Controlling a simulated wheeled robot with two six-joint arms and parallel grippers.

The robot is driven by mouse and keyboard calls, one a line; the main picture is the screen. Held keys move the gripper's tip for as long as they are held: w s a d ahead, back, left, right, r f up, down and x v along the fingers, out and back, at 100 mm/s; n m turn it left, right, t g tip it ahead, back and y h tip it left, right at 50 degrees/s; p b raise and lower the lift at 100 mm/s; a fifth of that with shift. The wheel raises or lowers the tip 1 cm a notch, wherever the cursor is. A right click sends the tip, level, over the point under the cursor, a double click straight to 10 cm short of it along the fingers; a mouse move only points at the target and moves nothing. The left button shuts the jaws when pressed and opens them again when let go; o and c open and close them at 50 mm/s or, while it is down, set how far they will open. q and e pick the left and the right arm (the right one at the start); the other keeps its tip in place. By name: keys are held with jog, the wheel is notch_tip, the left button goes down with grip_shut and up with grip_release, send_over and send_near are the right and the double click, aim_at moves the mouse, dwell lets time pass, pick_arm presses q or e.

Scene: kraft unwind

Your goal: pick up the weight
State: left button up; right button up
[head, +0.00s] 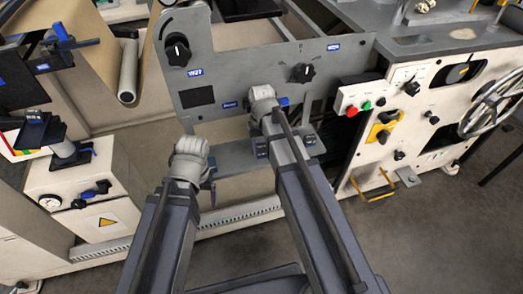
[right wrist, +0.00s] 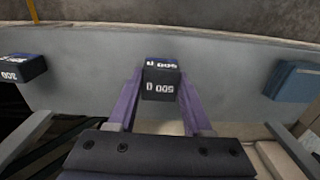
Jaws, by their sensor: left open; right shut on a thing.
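In the right wrist view my right gripper (right wrist: 162,76) is shut on a dark block weight marked 500 g (right wrist: 160,88), with one purple finger at each side. A grey shelf (right wrist: 95,75) shows behind and below it; I cannot tell whether the weight touches it. In the head view my right arm hides this weight and the fingertips. My left gripper (head: 209,190) is open, left of the shelf, with its fingers mostly hidden behind its wrist.
A dark weight marked 200 (right wrist: 22,68) lies left of the held one. A blue-grey block (right wrist: 293,80) lies to the right. A grey panel with knobs (head: 225,75) stands behind the shelf. A white control cabinet (head: 440,110) is at the right.

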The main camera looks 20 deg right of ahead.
aim_at(262, 147)
grip_shut()
jog(key=shift+r, duration=0.15)
dwell(0.4)
notch_tip(262, 147, up, 10)
jog(key=p, duration=1)
